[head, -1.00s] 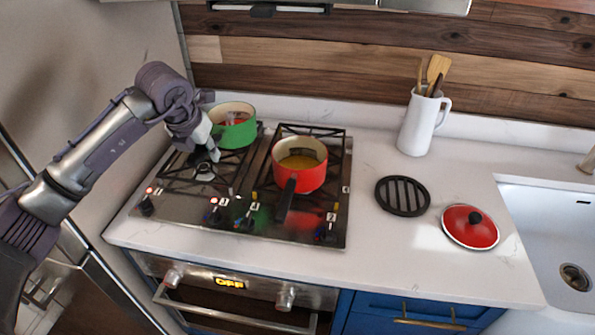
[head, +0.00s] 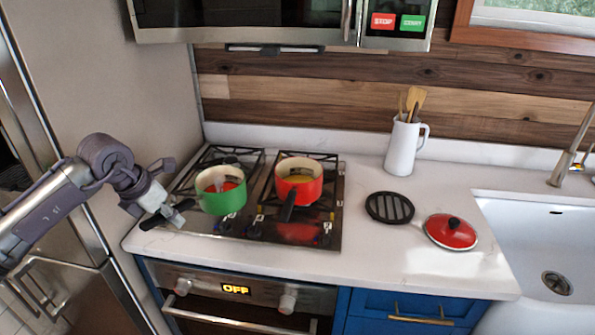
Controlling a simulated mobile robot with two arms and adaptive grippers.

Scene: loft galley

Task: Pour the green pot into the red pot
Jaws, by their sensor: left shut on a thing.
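The green pot (head: 222,203) has a cream inside with something red in it. It is over the left front part of the stove, upright or nearly so; I cannot tell if it touches the grate. My left gripper (head: 172,211) is at its left, shut on its dark handle (head: 150,221). The red pot (head: 305,191) stands upright on the right side of the stove, just right of the green pot. It holds something yellow, and its black handle (head: 289,207) points toward the front. My right gripper is not in view.
The gas stove (head: 325,222) has black grates and front knobs. To its right lie a black trivet (head: 389,207) and a red lid (head: 450,233). A white utensil jug (head: 402,150) stands behind, with a sink (head: 530,235) at right. A microwave (head: 260,18) hangs above.

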